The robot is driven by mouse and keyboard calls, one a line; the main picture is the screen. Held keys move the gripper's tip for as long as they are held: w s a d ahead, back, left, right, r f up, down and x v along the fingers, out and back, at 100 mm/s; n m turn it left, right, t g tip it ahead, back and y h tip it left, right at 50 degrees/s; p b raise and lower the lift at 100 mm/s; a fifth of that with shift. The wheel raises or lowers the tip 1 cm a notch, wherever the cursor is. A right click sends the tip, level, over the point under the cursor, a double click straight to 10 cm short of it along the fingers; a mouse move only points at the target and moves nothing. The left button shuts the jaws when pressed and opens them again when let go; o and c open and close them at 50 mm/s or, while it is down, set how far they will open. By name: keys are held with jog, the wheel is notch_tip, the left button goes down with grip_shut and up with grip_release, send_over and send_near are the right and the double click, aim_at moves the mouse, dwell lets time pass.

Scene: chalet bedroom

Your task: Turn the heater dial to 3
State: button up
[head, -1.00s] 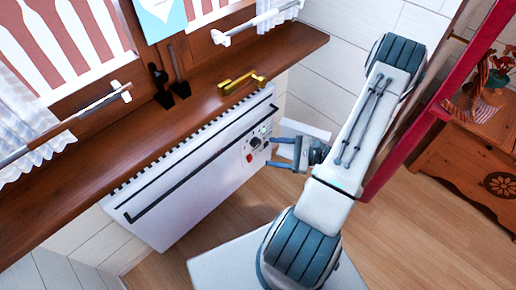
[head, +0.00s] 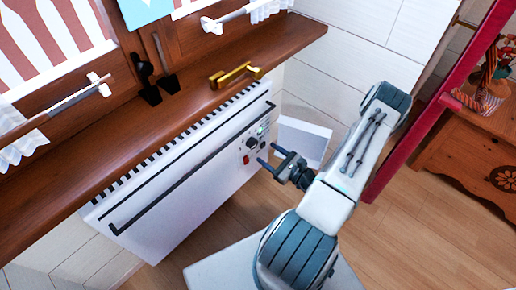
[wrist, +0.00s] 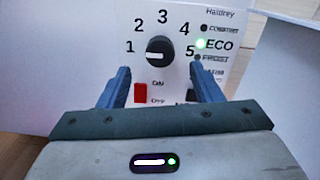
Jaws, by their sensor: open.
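The white heater (head: 180,200) hangs below the wooden sill, with its control panel at its right end. The black heater dial (head: 252,142) is small in the head view. In the wrist view the round dial (wrist: 159,51) faces me, ringed by the numbers 1 to 5. Its white mark lies nearly level, toward the 1. My gripper (head: 267,154) is open and empty, its fingers pointing at the panel. In the wrist view my gripper (wrist: 160,70) has one finger on either side below the dial, apart from it.
A red switch (wrist: 141,93) sits below the dial, close to the left finger. A green light glows beside ECO (wrist: 219,44). The brown sill (head: 120,140) overhangs the heater and bears a brass-coloured object (head: 234,76). A red post (head: 420,120) stands right of my arm.

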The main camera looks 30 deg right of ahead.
aim_at(255, 145)
jog(key=b+x, duration=0.1)
jog(key=x, duration=0.5)
jog(key=c, duration=1)
